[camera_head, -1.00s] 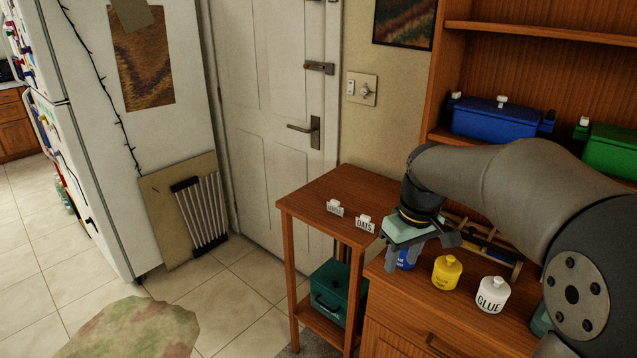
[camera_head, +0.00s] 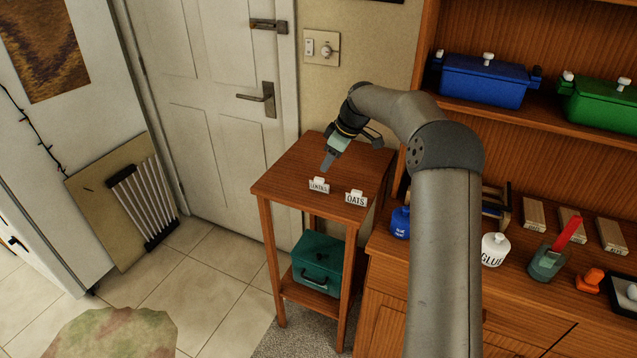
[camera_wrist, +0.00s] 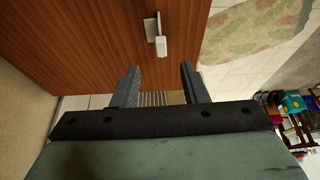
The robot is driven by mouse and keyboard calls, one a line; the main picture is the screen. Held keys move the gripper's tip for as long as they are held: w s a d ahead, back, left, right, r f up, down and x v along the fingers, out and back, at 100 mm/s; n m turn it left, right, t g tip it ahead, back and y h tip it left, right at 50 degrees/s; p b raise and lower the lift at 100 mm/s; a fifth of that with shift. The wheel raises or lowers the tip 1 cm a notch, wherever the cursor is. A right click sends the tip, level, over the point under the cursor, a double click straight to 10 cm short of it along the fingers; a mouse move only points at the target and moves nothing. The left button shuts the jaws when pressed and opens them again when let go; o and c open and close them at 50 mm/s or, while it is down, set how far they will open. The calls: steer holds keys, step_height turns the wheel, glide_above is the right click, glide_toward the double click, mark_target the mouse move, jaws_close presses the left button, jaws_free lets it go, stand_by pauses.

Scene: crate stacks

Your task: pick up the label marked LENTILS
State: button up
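The white LENTILS label (camera_head: 319,187) stands upright near the front edge of the small wooden table (camera_head: 290,172). A similar OATS label (camera_head: 356,199) stands to its right. My gripper (camera_head: 327,163) is above the table, just behind the LENTILS label in the head view. In the wrist view my gripper (camera_wrist: 160,78) has its two fingers apart with nothing between them. One white label (camera_wrist: 158,38) shows beyond the fingertips, a little apart from them; its lettering is not visible there.
A teal box (camera_head: 318,264) sits on the table's lower shelf. To the right, a cabinet holds a blue bottle (camera_head: 401,222), a white glue bottle (camera_head: 495,249) and a cup (camera_head: 546,263). Blue (camera_head: 484,80) and green (camera_head: 600,103) boxes sit on the shelf above. The door (camera_head: 205,100) is behind.

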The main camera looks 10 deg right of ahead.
mark_target(319, 179)
steer(key=p+x, duration=0.2)
steer(key=x, duration=0.7)
steer(key=shift+s, duration=0.15)
jaws_close()
